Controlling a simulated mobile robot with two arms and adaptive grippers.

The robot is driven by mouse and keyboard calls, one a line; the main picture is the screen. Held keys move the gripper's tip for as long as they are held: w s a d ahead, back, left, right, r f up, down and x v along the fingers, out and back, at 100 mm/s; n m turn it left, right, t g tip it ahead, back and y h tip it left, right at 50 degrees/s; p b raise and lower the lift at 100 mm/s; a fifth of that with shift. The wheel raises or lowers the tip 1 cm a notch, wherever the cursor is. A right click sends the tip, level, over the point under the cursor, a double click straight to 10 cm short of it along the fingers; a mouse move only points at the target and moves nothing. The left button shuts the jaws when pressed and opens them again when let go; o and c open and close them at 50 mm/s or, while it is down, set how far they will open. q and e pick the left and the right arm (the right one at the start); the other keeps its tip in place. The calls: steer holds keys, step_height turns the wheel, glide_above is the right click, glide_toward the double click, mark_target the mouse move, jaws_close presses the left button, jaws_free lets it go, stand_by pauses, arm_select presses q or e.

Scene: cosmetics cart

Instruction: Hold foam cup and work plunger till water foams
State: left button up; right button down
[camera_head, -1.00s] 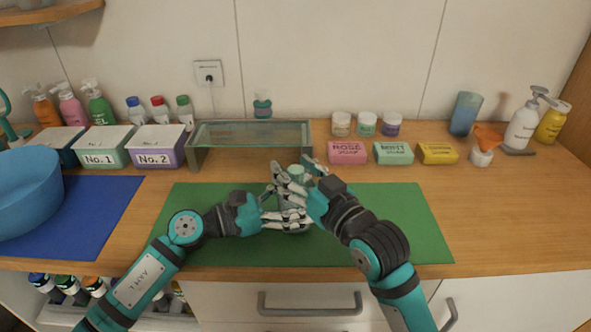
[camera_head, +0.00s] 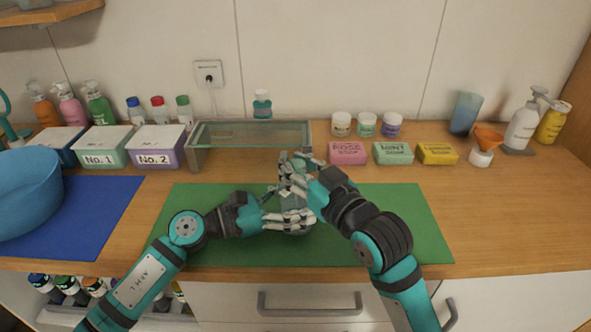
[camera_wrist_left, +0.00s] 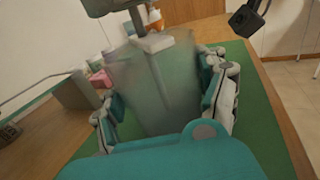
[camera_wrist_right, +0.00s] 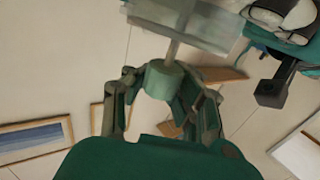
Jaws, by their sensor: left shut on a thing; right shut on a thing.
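The foam cup is a clear, greyish beaker (camera_wrist_left: 155,85), upright over the green mat in the left wrist view. In the head view, fingers mostly hide the cup (camera_head: 293,203). My left gripper (camera_head: 288,219) is shut around its side. A thin plunger rod (camera_wrist_right: 178,42) rises from the cup and ends in a teal knob (camera_wrist_right: 163,80). My right gripper (camera_head: 296,178) is above the cup, shut on this knob. The water level and any foam cannot be made out.
The green mat (camera_head: 400,215) is clear around both hands. Behind it stand a glass-topped stand (camera_head: 250,134) and soap boxes, the pink one (camera_head: 348,153) nearest. A blue basin (camera_head: 25,190) is at the left.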

mark_target(297, 163)
step_height(297, 163, up, 4)
steer(key=shift+s+f, duration=0.1)
steer(key=c, duration=1)
jaws_free()
steer(key=shift+d, duration=0.1)
steer(key=shift+v, duration=3.65)
steer(key=shift+f, duration=0.1)
